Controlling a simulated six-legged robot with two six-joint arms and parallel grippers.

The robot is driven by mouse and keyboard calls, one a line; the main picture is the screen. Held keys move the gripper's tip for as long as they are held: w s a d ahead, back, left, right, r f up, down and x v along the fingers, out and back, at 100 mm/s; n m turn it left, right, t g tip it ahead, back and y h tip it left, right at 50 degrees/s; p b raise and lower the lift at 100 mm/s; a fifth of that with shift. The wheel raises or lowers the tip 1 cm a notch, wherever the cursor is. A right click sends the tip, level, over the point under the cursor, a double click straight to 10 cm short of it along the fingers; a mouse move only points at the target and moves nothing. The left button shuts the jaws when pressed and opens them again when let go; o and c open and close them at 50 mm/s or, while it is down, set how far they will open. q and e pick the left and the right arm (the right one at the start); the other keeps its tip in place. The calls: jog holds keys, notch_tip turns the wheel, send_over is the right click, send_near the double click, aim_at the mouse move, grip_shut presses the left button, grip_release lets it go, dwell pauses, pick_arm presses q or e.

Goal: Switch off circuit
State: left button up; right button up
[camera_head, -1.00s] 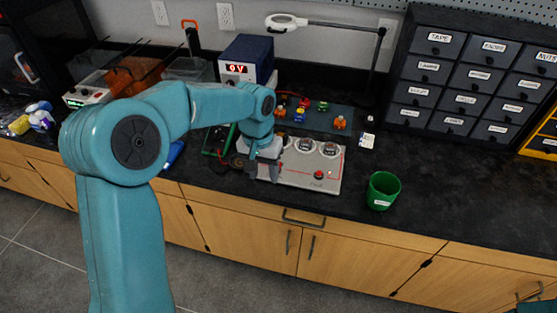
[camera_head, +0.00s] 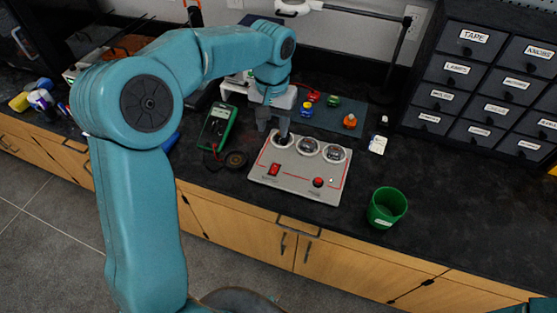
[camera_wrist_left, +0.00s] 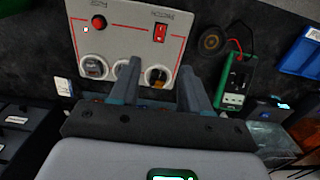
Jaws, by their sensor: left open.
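A light grey circuit panel (camera_head: 262,178) lies on the black counter. It has a red rocker switch (camera_head: 273,169), a red round button (camera_head: 318,182) and three round dials or sockets along its far edge. My left gripper (camera_head: 273,124) is open and empty above the panel's far left corner. In the wrist view its fingers (camera_wrist_left: 160,70) straddle the end dial, short of the rocker switch. My right gripper is out of view.
A green multimeter (camera_head: 218,124) with leads lies left of the panel. A green cup (camera_head: 386,207) stands to its right. Small coloured parts sit on a dark mat (camera_head: 323,117) behind. Dark drawers (camera_head: 470,85) stand at right. Counter near the cup is clear.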

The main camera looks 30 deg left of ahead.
aim_at(273, 173)
pick_arm(q)
jog(key=f, duration=1.5)
jog(key=shift+s, duration=0.4)
jog(key=shift+f, duration=0.3)
jog(key=shift+s+d+f, duration=0.1)
jog(key=shift+s, duration=0.05)
